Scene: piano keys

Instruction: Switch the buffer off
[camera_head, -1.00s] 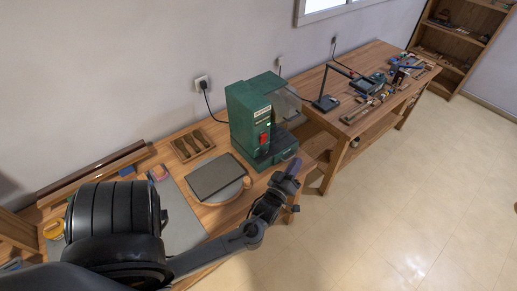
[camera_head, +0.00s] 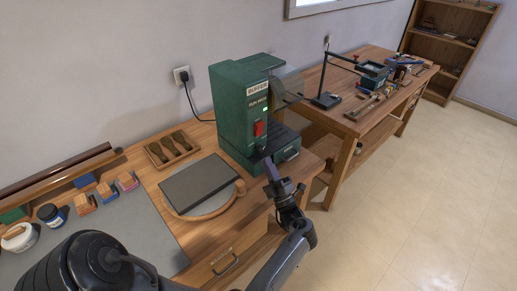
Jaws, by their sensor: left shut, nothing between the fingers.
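The buffer (camera_head: 238,108) is a green box-shaped machine on the wooden bench, with a clear shield on its right side. Its red switch (camera_head: 259,128) is on the front face, with a small green light just above it. My left gripper (camera_head: 269,165) is shut and empty. Its fingertips point up toward the machine and appear just below the red switch in the picture; I cannot tell whether they touch the machine. My right gripper is not in view.
Blocks and jars stand at the left. A second bench (camera_head: 340,122) with a lamp and tools is at the right. A black cord runs to the wall outlet (camera_head: 182,76).

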